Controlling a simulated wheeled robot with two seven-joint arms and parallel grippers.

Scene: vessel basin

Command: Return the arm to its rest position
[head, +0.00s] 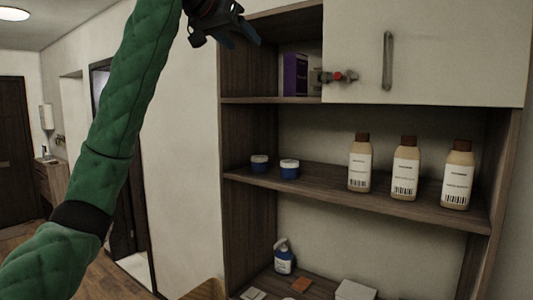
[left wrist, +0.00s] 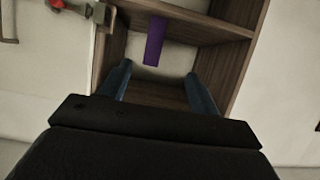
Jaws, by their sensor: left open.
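My left arm, in a green quilted sleeve, rises from the lower left of the head view. My left gripper (head: 240,32) is at the top, in front of the upper left of the shelf cabinet (head: 232,150). In the left wrist view its two blue fingers (left wrist: 160,88) are spread apart with nothing between them. Beyond the fingers are the cabinet's wooden boards. My right gripper is in neither view.
A purple box (head: 295,75) stands in the upper compartment beside a white door (head: 430,50) with a red-knobbed latch (head: 338,77). Blue-and-white jars (head: 289,170) and brown-capped bottles (head: 405,170) stand on the middle shelf. Open room lies left.

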